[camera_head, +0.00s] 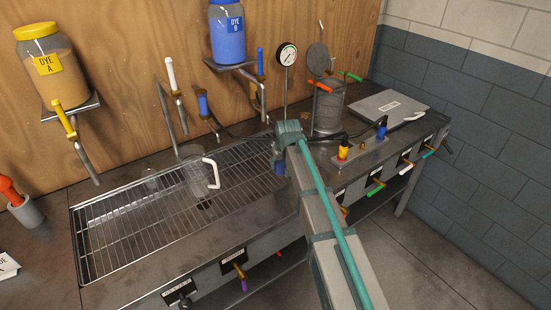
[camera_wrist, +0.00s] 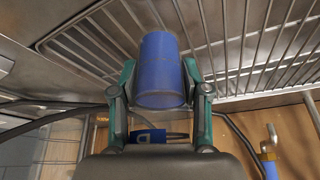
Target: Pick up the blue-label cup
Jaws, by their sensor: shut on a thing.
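The blue cup (camera_wrist: 160,70) sits between the two teal fingers of my gripper (camera_wrist: 160,66) in the wrist view, with a finger against each side. My gripper is shut on it. In the head view, a small part of the blue cup (camera_head: 279,168) shows beside the end of my arm, near the right end of the wire rack (camera_head: 130,235). My arm hides most of the cup and the fingers there. The label itself cannot be made out. Whether the cup touches the rack cannot be told.
A clear pitcher with a white handle (camera_head: 214,173) stands on the rack, left of my gripper. Dye jars (camera_head: 45,75) hang on the wall. The rack's front left is clear.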

